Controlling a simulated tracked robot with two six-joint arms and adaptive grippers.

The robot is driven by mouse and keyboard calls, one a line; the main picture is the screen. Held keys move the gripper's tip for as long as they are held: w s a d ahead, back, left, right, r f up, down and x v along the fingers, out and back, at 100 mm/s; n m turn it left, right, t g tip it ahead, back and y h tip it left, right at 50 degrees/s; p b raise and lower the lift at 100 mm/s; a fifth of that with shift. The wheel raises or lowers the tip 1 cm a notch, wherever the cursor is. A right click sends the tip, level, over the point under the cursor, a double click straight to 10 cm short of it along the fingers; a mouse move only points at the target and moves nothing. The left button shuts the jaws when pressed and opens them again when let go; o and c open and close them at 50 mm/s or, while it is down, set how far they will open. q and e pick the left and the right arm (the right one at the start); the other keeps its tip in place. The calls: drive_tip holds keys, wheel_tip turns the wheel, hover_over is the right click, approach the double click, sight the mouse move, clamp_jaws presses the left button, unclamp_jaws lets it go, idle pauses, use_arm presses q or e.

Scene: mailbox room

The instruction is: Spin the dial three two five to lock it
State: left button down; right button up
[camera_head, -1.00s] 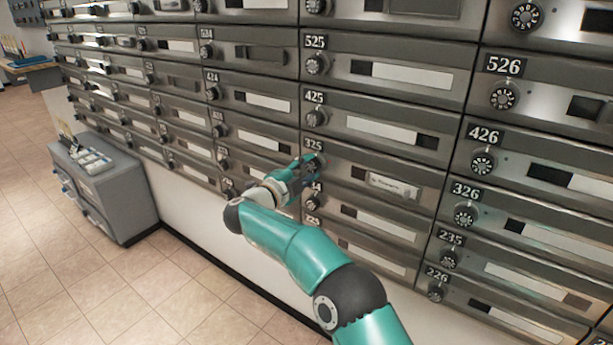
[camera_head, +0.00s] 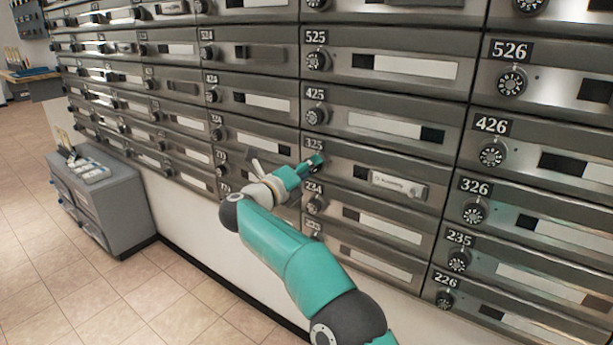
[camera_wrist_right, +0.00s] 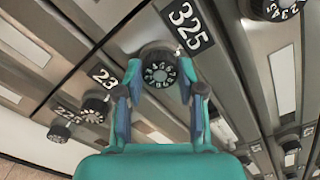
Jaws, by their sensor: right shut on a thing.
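The mailbox door labelled 325 (camera_head: 345,158) is in the middle of the head view, closed flush with its neighbours. It has a white name strip at its right. Its label (camera_wrist_right: 187,26) and its round black dial (camera_wrist_right: 160,74) with white figures show in the right wrist view. In the head view the gripper hides the dial. The dial's exact setting cannot be read. My left gripper is not in view.
Similar dials stick out close by: 425 (camera_head: 316,116) above, 234 (camera_head: 316,204) below and 326 (camera_head: 474,211) to the right. A grey cabinet (camera_head: 120,210) stands on the tiled floor at the left. The floor in front is clear.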

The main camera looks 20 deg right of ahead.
drive_tip(key=m+b, duration=0.1)
drive_tip(key=m, duration=0.1)
drive_tip(key=f+m, duration=0.1)
drive_tip(key=m, duration=0.1)
drive_tip(key=shift+d+m+b, duration=0.2)
drive_tip(key=shift+m+b, duration=0.1)
drive_tip(key=shift+b, duration=0.1)
drive_tip(key=shift+r+m+b, duration=0.1)
drive_tip(key=shift+m+b, duration=0.4)
drive_tip(key=shift+m, duration=1)
drive_tip(key=o, duration=1.1)
drive_tip(key=shift+o, duration=0.2)
drive_tip(key=shift+r, duration=0.1)
drive_tip(key=shift+a+r, duration=0.1)
drive_tip(key=shift+a, duration=0.1)
